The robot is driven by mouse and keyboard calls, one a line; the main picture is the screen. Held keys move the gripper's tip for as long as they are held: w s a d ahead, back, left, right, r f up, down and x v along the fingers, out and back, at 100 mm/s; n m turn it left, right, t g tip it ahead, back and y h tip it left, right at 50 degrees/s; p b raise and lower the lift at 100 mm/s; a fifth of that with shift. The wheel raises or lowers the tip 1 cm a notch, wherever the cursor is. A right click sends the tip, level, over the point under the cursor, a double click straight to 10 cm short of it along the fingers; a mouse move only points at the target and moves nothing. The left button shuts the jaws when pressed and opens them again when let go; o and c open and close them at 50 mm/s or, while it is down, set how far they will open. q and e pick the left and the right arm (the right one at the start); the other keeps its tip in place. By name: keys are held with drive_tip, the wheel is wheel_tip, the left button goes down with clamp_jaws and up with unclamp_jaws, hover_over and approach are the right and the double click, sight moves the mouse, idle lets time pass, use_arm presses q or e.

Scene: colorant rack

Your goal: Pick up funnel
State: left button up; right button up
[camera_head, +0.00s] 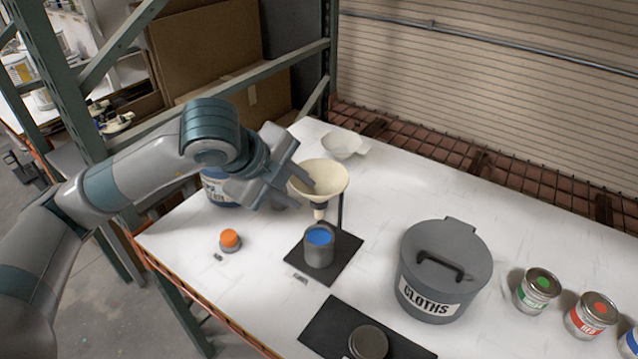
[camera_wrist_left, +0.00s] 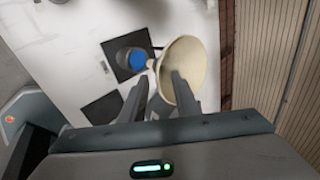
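The cream funnel (camera_head: 326,180) stands upright above a grey cup with blue contents (camera_head: 319,247), with a dark post beside its spout. My left gripper (camera_head: 300,194) is at the funnel's left side. In the left wrist view, the fingers of my left gripper (camera_wrist_left: 160,78) are apart. One finger overlaps the mouth of the funnel (camera_wrist_left: 190,58) and the other is outside its rim. I cannot tell whether either finger touches it. The blue cup (camera_wrist_left: 137,60) also shows there. My right gripper is in neither view.
A blue-labelled container (camera_head: 218,190) is partly hidden behind my left arm. An orange-capped item (camera_head: 230,239), a grey CLOTHS bin (camera_head: 440,262) and paint cans (camera_head: 537,290) stand on the white table. A pale bowl (camera_head: 342,144) is behind the funnel. A green rack post is at left.

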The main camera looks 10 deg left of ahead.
use_arm(q)
drive_tip(key=p+x, duration=0.1)
drive_tip(key=x, duration=0.1)
drive_tip(key=shift+w+d+f, duration=0.1)
drive_tip(key=shift+w+f, duration=0.1)
drive_tip(key=shift+w, duration=0.1)
drive_tip(key=shift+w+d+f, duration=0.1)
drive_tip(key=shift+w+f, duration=0.05)
drive_tip(key=shift+f, duration=0.1)
drive_tip(key=shift+c, duration=0.4)
clamp_jaws()
